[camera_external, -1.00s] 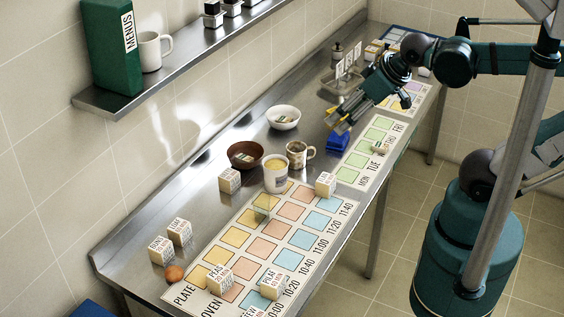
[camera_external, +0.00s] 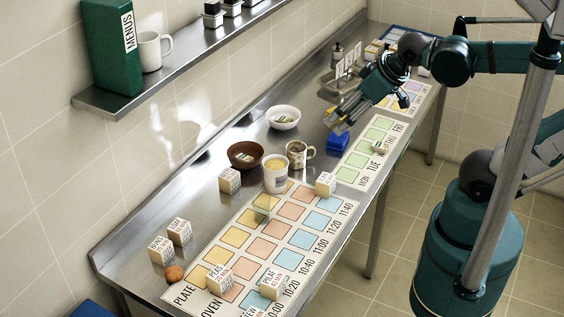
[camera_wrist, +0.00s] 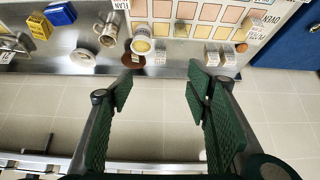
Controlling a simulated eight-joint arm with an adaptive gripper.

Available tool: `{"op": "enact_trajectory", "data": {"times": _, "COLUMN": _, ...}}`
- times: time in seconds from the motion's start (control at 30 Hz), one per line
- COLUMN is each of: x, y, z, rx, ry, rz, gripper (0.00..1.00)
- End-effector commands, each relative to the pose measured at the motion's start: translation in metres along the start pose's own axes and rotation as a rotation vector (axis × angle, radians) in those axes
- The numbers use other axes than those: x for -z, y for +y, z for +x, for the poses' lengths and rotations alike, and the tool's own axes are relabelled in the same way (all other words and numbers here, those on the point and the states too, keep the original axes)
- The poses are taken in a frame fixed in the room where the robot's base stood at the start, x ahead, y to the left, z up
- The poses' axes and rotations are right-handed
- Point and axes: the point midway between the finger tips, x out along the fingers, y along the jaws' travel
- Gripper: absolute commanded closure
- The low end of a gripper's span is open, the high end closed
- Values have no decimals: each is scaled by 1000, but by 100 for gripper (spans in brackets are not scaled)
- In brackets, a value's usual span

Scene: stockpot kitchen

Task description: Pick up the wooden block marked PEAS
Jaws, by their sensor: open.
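The wooden block marked PEAS (camera_external: 219,279) sits on the near-left part of the printed plate-and-oven chart (camera_external: 202,301) in the external view. A pale block (camera_wrist: 252,33) on the chart at the upper right of the wrist view may be the same one; its label is too small to be sure. My gripper (camera_external: 340,122) is far from it, above the far part of the counter near a blue object (camera_external: 338,143). In the wrist view my gripper (camera_wrist: 160,88) is open, with nothing between its green fingers.
Another block (camera_external: 271,283) stands right of PEAS, and two more (camera_external: 161,250) (camera_external: 180,231) stand left. Further back are a tub (camera_external: 276,175), brown bowl (camera_external: 245,155), white bowl (camera_external: 284,118) and mug (camera_external: 299,155). A metal shelf (camera_external: 185,60) overhangs the wall side.

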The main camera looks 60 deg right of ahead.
Motion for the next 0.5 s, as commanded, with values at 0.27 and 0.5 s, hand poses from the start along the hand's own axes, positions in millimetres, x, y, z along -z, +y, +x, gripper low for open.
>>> {"op": "enact_trajectory", "data": {"times": 0.27, "x": 15, "y": -18, "z": 16, "rx": 25, "ry": -41, "rz": -95, "gripper": 51}}
{"op": "enact_trajectory", "data": {"times": 0.5, "x": 30, "y": -42, "z": 38, "rx": 56, "ry": -91, "rz": -212, "gripper": 51}}
